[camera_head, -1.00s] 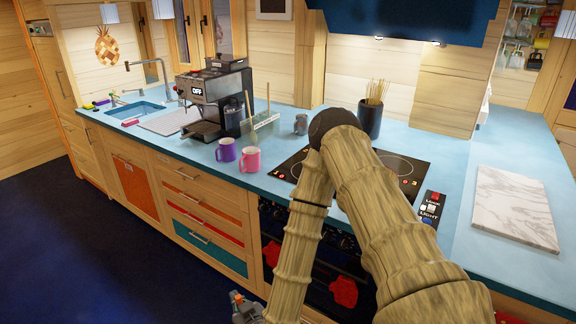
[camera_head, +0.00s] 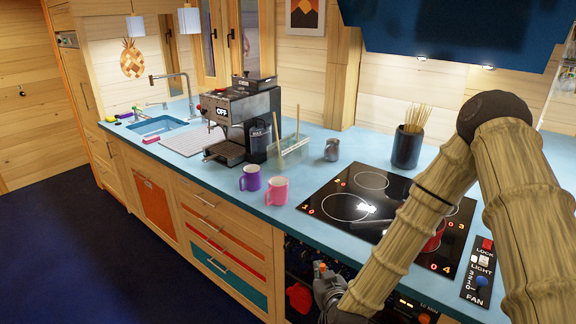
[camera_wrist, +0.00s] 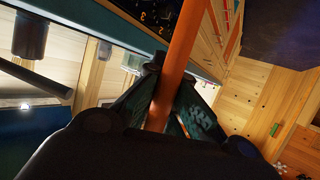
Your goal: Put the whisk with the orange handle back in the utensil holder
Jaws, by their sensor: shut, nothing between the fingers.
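My gripper (camera_head: 328,282) is shut, low in front of the counter by the oven front. A small orange piece shows at it in the head view. In the wrist view, a long orange rod (camera_wrist: 182,48) runs up past the gripper fingers (camera_wrist: 168,75); I cannot tell if it is the whisk's handle. No wire whisk head is clearly visible. A dark pot with thin sticks (camera_head: 406,150) stands behind the cooktop. A clear holder with wooden sticks (camera_head: 287,152) stands beside the coffee machine. I cannot tell which is the utensil holder.
A purple mug (camera_head: 250,178) and a pink mug (camera_head: 277,191) stand near the counter's front edge. The coffee machine (camera_head: 240,118), a small grey jug (camera_head: 332,150) and the black cooktop (camera_head: 372,182) also take up counter space. My arm covers the cooktop's right part.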

